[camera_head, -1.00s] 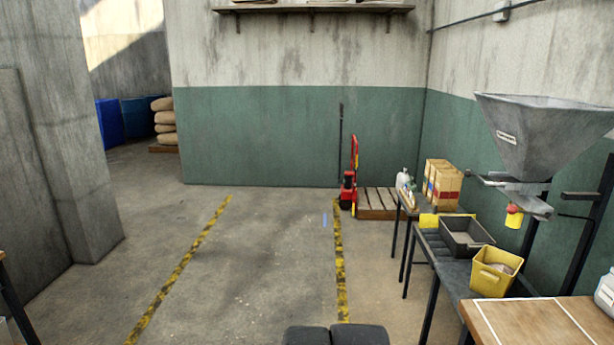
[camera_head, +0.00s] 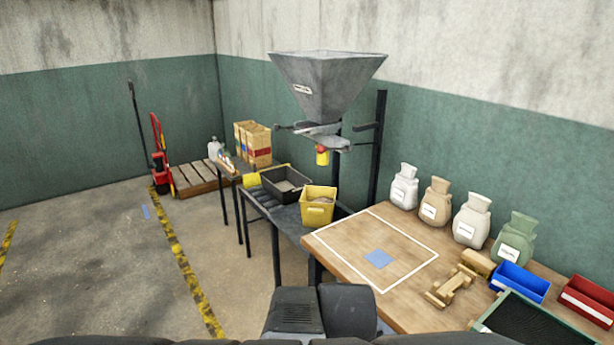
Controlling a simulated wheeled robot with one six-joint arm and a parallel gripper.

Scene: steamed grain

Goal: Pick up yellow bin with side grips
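The yellow bin (camera_head: 318,208) stands upright near the front end of the dark roller table, close to the wooden workbench. It has a grip opening on the side facing me, and some pale contents show inside. A black bin (camera_head: 284,184) stands just behind it to the left. Dark parts of my own body show at the bottom middle. My gripper cannot be made out in this view, and nothing is seen touching the yellow bin.
A grey hopper (camera_head: 325,85) on a dark stand rises behind the bins. The wooden workbench (camera_head: 335,262) at right holds several sacks, a blue bin (camera_head: 520,281), a red bin (camera_head: 587,300) and a wooden piece (camera_head: 452,287).

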